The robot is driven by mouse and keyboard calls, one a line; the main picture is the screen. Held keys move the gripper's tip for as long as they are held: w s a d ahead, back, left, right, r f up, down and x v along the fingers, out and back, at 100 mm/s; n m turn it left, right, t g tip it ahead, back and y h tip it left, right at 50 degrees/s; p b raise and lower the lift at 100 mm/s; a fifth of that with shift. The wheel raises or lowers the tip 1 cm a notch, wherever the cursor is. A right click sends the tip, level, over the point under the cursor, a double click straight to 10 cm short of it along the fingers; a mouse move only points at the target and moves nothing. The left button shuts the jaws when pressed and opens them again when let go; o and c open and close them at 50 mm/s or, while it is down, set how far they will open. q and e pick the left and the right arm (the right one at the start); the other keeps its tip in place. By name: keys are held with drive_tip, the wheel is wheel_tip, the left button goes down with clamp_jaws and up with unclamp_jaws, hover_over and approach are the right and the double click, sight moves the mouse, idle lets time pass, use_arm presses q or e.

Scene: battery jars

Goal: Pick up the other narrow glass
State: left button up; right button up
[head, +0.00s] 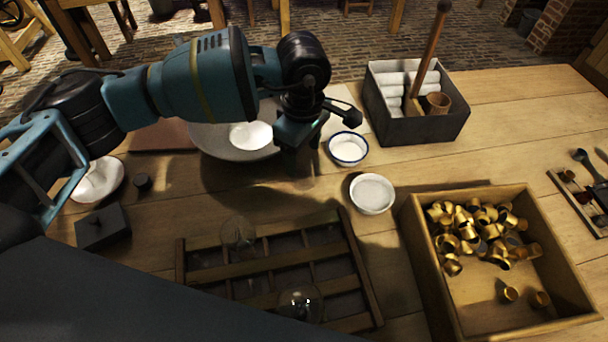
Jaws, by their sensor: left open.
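A clear glass (238,232) stands in the upper left part of a divided wooden rack (357,262). A second clear glass (300,304) is near the rack's front edge. Both are seen from above and are faint, so I cannot tell which is narrow. My left gripper (302,160) is open and empty, pointing down behind the rack, beside the white bowls and apart from both glasses. My right gripper is out of view. My own dark body hides the rack's front left part.
A wooden box of brass rings (413,252) stands to the right. Bowls (372,193) and (347,148) sit behind the rack, near a large grey dish (215,150). A dark crate (418,128) with white rolls is at the back. A dark block (102,228) lies left.

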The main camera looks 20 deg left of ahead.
sight(303, 161)
use_arm(q)
wheel_tip(303, 161, down, 3)
drive_tip(key=shift+f+b, duration=0.1)
drive_tip(key=shift+b, duration=0.5)
clamp_jaws()
